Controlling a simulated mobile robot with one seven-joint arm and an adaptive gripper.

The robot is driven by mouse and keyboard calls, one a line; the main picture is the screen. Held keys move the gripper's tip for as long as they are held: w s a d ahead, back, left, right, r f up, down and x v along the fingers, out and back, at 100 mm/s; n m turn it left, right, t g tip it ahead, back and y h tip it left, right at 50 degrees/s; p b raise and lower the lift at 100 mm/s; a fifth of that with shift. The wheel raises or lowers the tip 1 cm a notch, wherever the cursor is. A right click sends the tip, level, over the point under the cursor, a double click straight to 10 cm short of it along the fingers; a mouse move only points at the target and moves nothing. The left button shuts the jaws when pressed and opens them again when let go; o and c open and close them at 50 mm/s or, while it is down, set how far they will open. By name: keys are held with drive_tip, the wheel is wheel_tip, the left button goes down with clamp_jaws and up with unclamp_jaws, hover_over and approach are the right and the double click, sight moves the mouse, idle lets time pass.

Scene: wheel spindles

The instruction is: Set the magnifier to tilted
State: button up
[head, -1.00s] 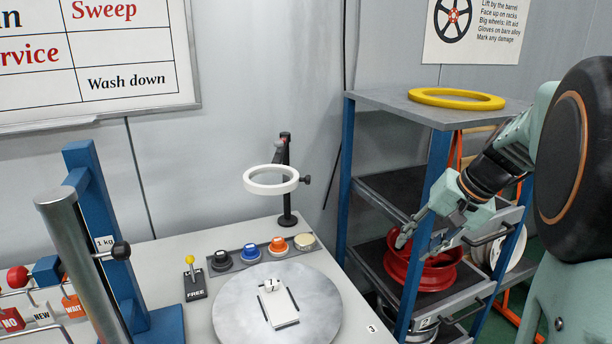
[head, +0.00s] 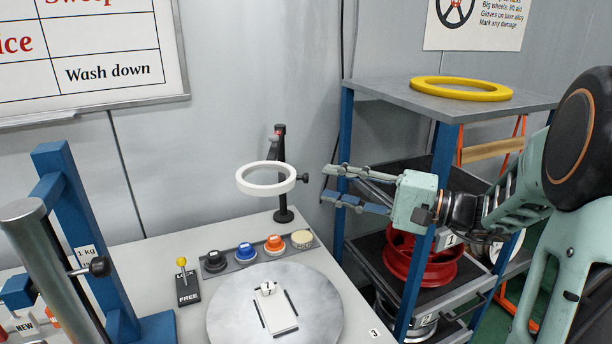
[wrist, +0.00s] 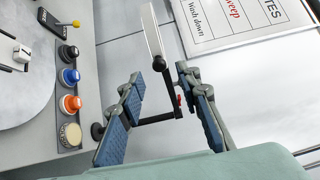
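The magnifier is a white ring (head: 262,190) on a black post (head: 284,196) at the back right of the bench. A dark knob (head: 304,178) sticks out on its right side. The ring looks about level. In the wrist view the ring (wrist: 152,35) shows edge-on past the fingers, with the post (wrist: 153,119) crossing between them. My gripper (head: 326,183) points left at knob height, a short way right of the knob. Its fingers are open and empty.
A row of coloured buttons (head: 245,252) and a round metal plate (head: 222,312) lie in front of the post. A yellow-knobbed lever (head: 182,262) stands left of them. A blue-framed rack (head: 347,130) with a red wheel (head: 400,262) stands to the right, close to my arm.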

sight(306, 178)
drive_tip(key=x, duration=0.6)
drive_tip(key=shift+w+a+p, duration=0.2)
drive_tip(key=shift+a+p, duration=0.15)
drive_tip(key=shift+p, duration=0.05)
clamp_jaws()
